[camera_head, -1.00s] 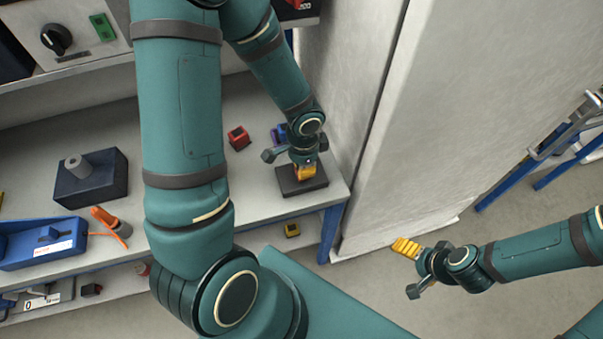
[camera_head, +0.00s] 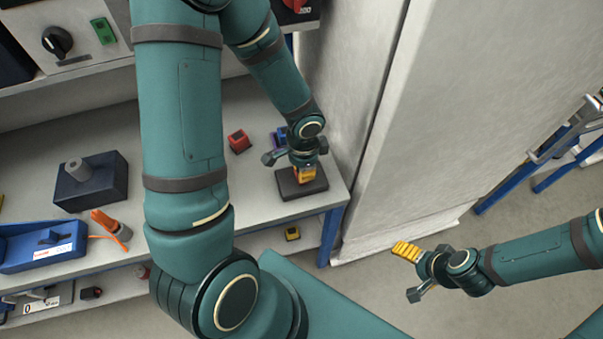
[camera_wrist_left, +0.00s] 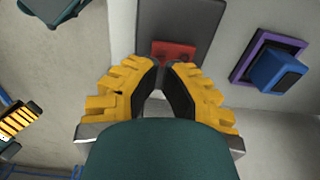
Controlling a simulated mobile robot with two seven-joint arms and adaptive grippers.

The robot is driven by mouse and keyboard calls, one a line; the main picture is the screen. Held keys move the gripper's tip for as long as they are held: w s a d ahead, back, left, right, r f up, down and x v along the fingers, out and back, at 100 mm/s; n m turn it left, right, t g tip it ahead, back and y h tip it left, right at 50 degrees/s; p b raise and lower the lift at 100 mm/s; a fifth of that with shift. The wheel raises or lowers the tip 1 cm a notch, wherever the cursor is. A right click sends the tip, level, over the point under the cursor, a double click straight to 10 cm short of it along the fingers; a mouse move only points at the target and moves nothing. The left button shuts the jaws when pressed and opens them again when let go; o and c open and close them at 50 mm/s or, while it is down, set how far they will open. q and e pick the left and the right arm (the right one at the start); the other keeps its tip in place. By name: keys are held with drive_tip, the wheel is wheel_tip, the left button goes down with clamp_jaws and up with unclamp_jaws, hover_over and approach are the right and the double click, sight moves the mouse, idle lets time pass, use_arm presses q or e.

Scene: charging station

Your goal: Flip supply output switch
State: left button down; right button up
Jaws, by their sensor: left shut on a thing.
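A green rocker switch (camera_head: 103,31) sits on the light panel at the upper left, beside a black knob (camera_head: 56,40); which one is the supply output switch is not labelled legibly. My left gripper (camera_head: 308,174) is far from both, down over a dark plate (camera_head: 290,185) at the bench's right end. In the left wrist view its yellow fingers (camera_wrist_left: 161,75) are shut on a red block (camera_wrist_left: 174,52) at the dark plate; the fingers partly hide the block. My right gripper (camera_head: 406,251) hangs over the floor at the right, and its finger gap is unclear.
A red cube (camera_head: 239,141) and a blue-purple block (camera_head: 279,137) are near the left gripper. A dark block with a grey peg (camera_head: 90,182), an orange-handled tool (camera_head: 108,222) and a blue tray (camera_head: 38,255) stand further left. A pale cabinet wall (camera_head: 350,110) rises close on the right.

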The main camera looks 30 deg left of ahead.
use_arm(q)
drive_tip(key=shift+f+b, duration=1.7)
drive_tip(key=shift+f, duration=0.05)
idle(1.2)
drive_tip(key=shift+r, duration=0.15)
drive_tip(key=shift+r+p, duration=2.9)
drive_tip(key=shift+r, duration=0.55)
drive_tip(key=s+d+f+n+t+h+b, duration=0.1)
drive_tip(key=s+d+f+n+t+h, duration=0.1)
drive_tip(key=d+f+n, duration=0.8)
drive_tip(key=s+d+f+h, duration=0.1)
drive_tip(key=d, duration=0.3)
drive_tip(key=shift+s+f+h, duration=0.2)
drive_tip(key=shift+f+h, duration=0.1)
drive_tip(key=shift+h, duration=0.1)
